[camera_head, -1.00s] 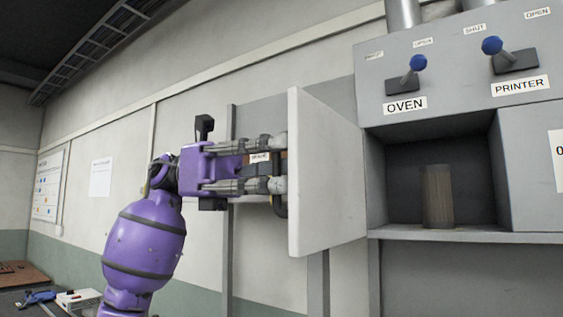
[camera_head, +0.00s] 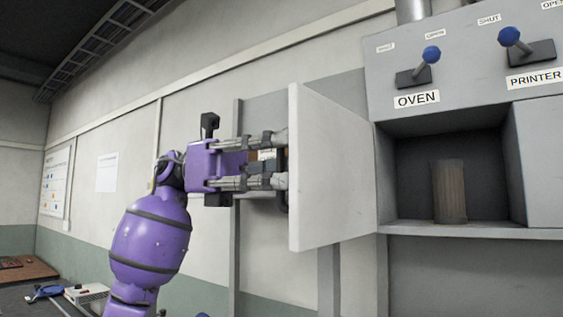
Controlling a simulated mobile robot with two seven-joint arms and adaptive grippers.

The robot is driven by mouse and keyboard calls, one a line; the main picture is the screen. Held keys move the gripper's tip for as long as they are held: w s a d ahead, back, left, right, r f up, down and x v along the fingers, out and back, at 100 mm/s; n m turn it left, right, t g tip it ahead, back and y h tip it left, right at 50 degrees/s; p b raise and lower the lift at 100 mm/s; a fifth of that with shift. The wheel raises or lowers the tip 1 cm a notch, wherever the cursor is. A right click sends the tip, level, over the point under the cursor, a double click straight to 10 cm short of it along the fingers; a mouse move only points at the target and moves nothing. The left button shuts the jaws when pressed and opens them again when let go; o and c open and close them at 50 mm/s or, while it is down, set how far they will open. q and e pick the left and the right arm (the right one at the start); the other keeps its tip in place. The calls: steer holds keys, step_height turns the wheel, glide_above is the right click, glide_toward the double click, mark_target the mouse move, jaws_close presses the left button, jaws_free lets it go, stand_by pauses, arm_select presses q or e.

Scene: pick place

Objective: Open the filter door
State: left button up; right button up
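The filter door (camera_head: 332,165) is a pale flat panel. It stands swung open to the left of a recessed compartment (camera_head: 400,180) in the grey machine. A brown, ribbed, see-through cylinder (camera_head: 449,192) stands upright inside the compartment. My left gripper (camera_head: 279,161) is at the door's outer face, its two fingers one above the other and wide apart. A dark handle (camera_head: 282,203) on that face shows partly behind and below the lower finger; its contact with the fingers is hidden. My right gripper is not in view.
Above the compartment are blue-knobbed levers labelled OVEN (camera_head: 431,55) and PRINTER (camera_head: 509,37). A grey post and wall stand behind the door. At the lower left, a bench holds a white box (camera_head: 86,293) and a blue tool (camera_head: 45,292).

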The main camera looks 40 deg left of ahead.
arm_select(q)
steer(key=shift+s+r, duration=0.15)
steer(key=s+a, duration=0.2)
steer(key=a, duration=0.9)
steer(key=shift+a, duration=0.35)
steer(key=shift+f, duration=0.2)
